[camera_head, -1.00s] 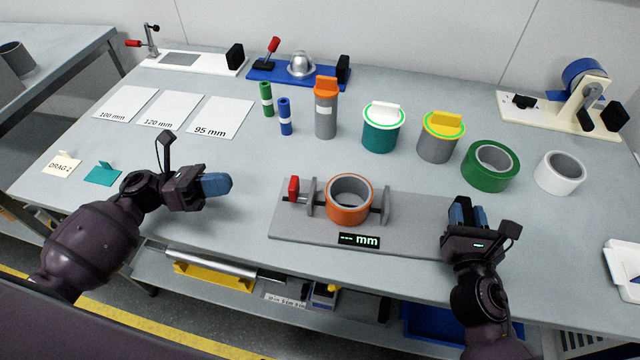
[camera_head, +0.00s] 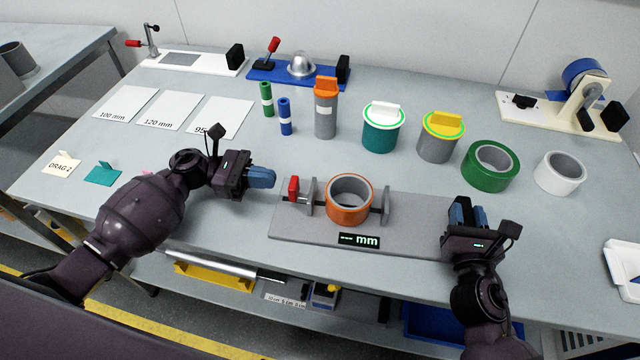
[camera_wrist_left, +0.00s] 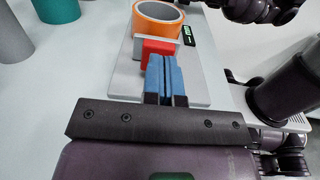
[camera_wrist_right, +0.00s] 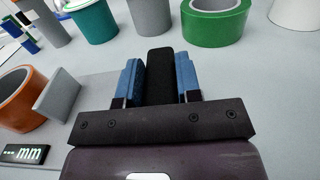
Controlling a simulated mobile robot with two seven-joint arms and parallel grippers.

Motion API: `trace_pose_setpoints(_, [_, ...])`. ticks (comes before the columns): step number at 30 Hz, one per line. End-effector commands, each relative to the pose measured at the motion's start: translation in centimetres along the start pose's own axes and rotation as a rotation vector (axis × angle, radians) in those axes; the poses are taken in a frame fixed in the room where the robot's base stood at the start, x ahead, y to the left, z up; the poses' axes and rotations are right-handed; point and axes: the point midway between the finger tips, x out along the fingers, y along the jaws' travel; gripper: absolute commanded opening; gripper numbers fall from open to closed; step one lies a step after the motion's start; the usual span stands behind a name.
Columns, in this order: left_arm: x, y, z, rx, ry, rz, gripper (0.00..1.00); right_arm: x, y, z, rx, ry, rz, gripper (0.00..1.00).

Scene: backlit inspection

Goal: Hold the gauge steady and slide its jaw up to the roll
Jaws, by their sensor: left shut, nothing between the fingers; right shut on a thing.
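The gauge is a grey plate (camera_head: 420,215) with two upright grey jaws, a red block (camera_head: 293,187) at its left end and a dark display (camera_head: 359,240) reading "--- mm". The orange roll (camera_head: 349,213) stands between the jaws, with a gap to the left jaw (camera_head: 309,196). My left gripper (camera_head: 263,178) is shut and empty, just left of the red block; in the left wrist view its blue fingers (camera_wrist_left: 166,76) point at the red block (camera_wrist_left: 157,50). My right gripper (camera_head: 460,212) is shut on a black grip (camera_wrist_right: 160,75) at the gauge's right end.
Behind the gauge stand an orange-capped canister (camera_head: 325,115), a teal pot (camera_head: 381,130), a grey pot (camera_head: 438,140), a green roll (camera_head: 490,165) and a white roll (camera_head: 559,173). Size cards (camera_head: 118,104) lie at the back left. The table's front edge is close to the gauge.

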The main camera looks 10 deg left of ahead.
Motion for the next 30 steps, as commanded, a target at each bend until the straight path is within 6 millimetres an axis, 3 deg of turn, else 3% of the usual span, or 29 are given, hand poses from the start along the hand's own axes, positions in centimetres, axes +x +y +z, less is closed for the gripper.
trace_pose_setpoints(9, [2.1,0.0,-0.1,-0.002,0.0,-0.001,0.0,-0.1,0.0,-0.5,0.0,0.009,-0.001,0.03])
trace_pose_setpoints(30, [2.2,0.0,-0.1,-0.002,0.0,0.0,0.0,-0.1,-0.1,-0.5,-0.001,0.009,-0.002,0.03])
